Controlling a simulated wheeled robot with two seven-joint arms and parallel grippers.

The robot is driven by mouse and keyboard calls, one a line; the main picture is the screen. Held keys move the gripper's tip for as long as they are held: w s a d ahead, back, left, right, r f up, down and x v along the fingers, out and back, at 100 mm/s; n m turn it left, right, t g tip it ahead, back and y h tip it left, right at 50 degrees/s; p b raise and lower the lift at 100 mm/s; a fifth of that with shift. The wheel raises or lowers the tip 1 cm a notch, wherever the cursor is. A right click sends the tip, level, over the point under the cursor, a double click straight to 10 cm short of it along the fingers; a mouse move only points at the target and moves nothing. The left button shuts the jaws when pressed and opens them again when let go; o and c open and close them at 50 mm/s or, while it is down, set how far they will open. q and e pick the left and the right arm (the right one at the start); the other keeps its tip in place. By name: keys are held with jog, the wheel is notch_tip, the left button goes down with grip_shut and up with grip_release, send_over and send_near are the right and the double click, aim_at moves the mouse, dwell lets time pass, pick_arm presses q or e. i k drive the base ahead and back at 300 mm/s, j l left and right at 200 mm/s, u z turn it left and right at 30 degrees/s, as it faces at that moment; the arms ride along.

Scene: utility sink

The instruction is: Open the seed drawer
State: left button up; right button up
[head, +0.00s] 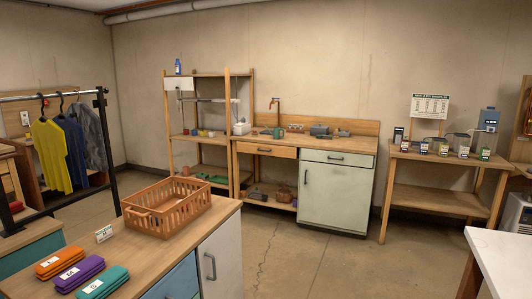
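A workbench (357,143) stands against the back wall in the head view. Under its top, on the left, is a wooden drawer front (278,152) with a dark handle, and it looks shut. To its right is a pale green drawer front (355,160) with a dark handle, also looking shut, above a pale green cabinet door (333,197). I cannot tell from any readable label which one is the seed drawer. Neither of my grippers is in view.
A near counter (190,238) holds an orange basket (167,206) and colored stacks. A clothes rack (108,150) stands left, a table with small packets (437,199) right, and a white-topped table (505,255) at front right. Concrete floor (300,258) lies open before the bench.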

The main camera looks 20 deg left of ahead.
aim_at(272, 145)
jog(key=i+j+u, duration=0.1)
jog(key=i+j, duration=0.15)
jog(key=i, duration=0.2)
jog(key=i+j, duration=0.1)
jog(key=i, duration=0.6)
jog(key=i+j+z, duration=0.15)
jog(key=i, duration=0.55)
jog(key=i+u, duration=0.15)
jog(key=i, duration=0.55)
jog(key=i+l+u, duration=0.2)
jog(key=i, duration=0.55)
jog(key=i+j, duration=0.15)
jog(key=i, duration=0.3)
jog(key=i+j, duration=0.2)
jog(key=i, duration=0.3)
jog(key=i+j, duration=0.15)
jog(key=i, duration=0.3)
jog(key=i+j, duration=0.35)
jog(key=j, duration=0.15)
jog(key=i+j+z, duration=0.1)
jog(key=i+j, duration=0.3)
jog(key=j, duration=0.15)
